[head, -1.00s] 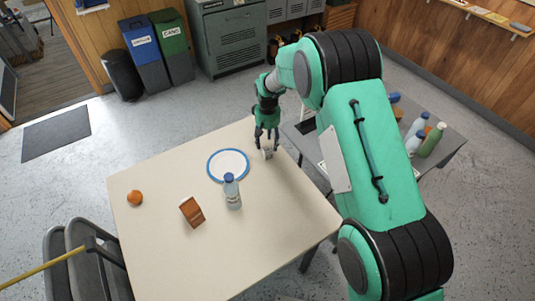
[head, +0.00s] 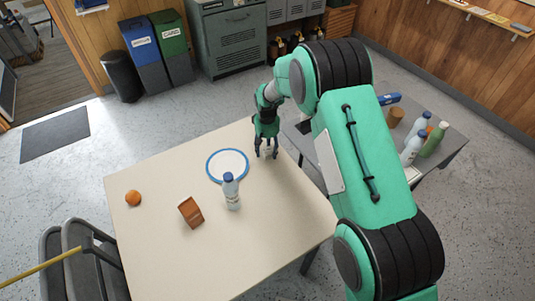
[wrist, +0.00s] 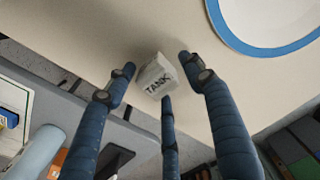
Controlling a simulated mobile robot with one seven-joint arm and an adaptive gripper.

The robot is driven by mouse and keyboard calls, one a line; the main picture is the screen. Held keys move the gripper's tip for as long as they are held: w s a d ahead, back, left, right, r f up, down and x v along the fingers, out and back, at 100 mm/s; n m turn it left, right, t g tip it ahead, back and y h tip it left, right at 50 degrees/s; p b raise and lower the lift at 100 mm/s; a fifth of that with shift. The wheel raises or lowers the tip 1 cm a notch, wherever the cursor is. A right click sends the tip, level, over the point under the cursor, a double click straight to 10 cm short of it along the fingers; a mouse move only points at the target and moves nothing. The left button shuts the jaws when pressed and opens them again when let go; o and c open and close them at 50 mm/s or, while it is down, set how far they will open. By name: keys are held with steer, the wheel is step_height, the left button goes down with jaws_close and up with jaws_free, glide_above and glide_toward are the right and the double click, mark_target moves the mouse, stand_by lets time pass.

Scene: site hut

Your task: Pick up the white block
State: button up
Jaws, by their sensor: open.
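The white block (wrist: 154,77), marked "TANK", sits on the cream table near its far right edge. My gripper (wrist: 158,66) is open around it, with one dark blue finger to each side and a third near its lower edge in the wrist view. I cannot tell whether any finger touches the block. In the head view my gripper (head: 266,152) points down at the table, and its fingers hide most of the block.
A blue-rimmed white plate (head: 228,167) lies just left of my gripper. A grey side table (head: 448,148) holds several bottles.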

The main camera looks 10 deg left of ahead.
mark_target(267, 150)
steer(key=c, duration=1.2)
steer(key=shift+o, duration=0.2)
steer(key=shift+r, duration=0.1)
steer(key=shift+r, duration=0.5)
steer(key=r, duration=0.1)
steer(key=r+p, duration=0.1)
steer(key=shift+s+d+r, duration=0.15)
steer(key=shift+s+r, duration=0.15)
steer(key=s+d+p, duration=0.1)
steer(key=s+d, duration=0.1)
steer(key=s, duration=0.2)
steer(key=s+d+p, duration=0.1)
steer(key=s+d, duration=0.1)
steer(key=s, duration=0.3)
steer(key=s+d+r+p, duration=0.1)
steer(key=s+d, duration=0.2)
steer(key=s, duration=0.1)
steer(key=shift+s+d+r, duration=0.1)
steer(key=shift+s, duration=0.2)
